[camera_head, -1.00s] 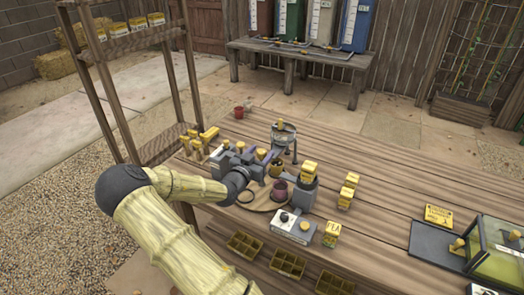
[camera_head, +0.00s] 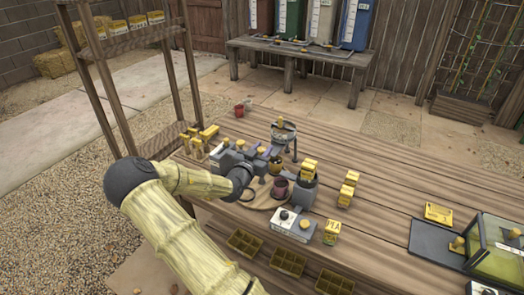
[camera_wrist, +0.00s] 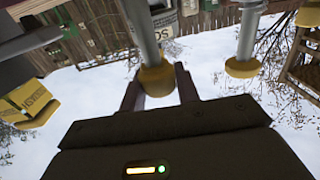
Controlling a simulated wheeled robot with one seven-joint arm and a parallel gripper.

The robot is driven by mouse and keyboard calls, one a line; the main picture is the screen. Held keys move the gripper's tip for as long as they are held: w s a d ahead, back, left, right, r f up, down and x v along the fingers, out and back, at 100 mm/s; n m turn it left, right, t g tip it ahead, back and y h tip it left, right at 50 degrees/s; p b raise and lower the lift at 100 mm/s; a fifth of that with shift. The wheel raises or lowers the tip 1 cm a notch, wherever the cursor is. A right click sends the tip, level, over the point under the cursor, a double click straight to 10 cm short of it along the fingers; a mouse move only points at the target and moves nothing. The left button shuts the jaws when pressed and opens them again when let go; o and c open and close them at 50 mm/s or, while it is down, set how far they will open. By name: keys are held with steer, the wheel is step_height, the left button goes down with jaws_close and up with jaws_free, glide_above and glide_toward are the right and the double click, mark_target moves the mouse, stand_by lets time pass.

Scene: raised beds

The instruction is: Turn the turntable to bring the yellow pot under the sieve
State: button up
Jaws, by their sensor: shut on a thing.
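The round wooden turntable (camera_head: 257,201) lies on the bench, partly covered by my gripper and wrist. A maroon pot (camera_head: 280,188) stands near its right side. A dark pot with a yellowish top (camera_head: 275,166) stands behind it; I cannot make out a clearly yellow pot. The sieve (camera_head: 284,131) is on a grey stand at the back of the turntable. In the wrist view my gripper (camera_wrist: 157,78) has its dark fingers on both sides of a yellow knob (camera_wrist: 155,83) on a grey rod and is shut on it.
A grey control box (camera_head: 292,224) is in front of the turntable. A grey unit with yellow packets (camera_head: 309,170) stands at its right. Yellow-topped pieces (camera_head: 196,138) are at the left, near the shelf post. A second yellow-ended rod (camera_wrist: 242,68) hangs beside my gripper.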

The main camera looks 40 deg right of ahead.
steer(key=shift+t, duration=0.4)
steer(key=shift+s+d+n+t+y+b, duration=0.1)
steer(key=shift+n+t+y+b, duration=0.6)
steer(key=shift+n+t, duration=0.1)
steer(key=shift+n+t+y, duration=0.3)
steer(key=shift+n+t, duration=0.1)
steer(key=shift+t, duration=0.1)
steer(key=o, duration=1)
steer(key=shift+c, duration=0.2)
steer(key=shift+a, duration=0.2)
steer(key=p+v, duration=1)
steer(key=v, duration=0.7)
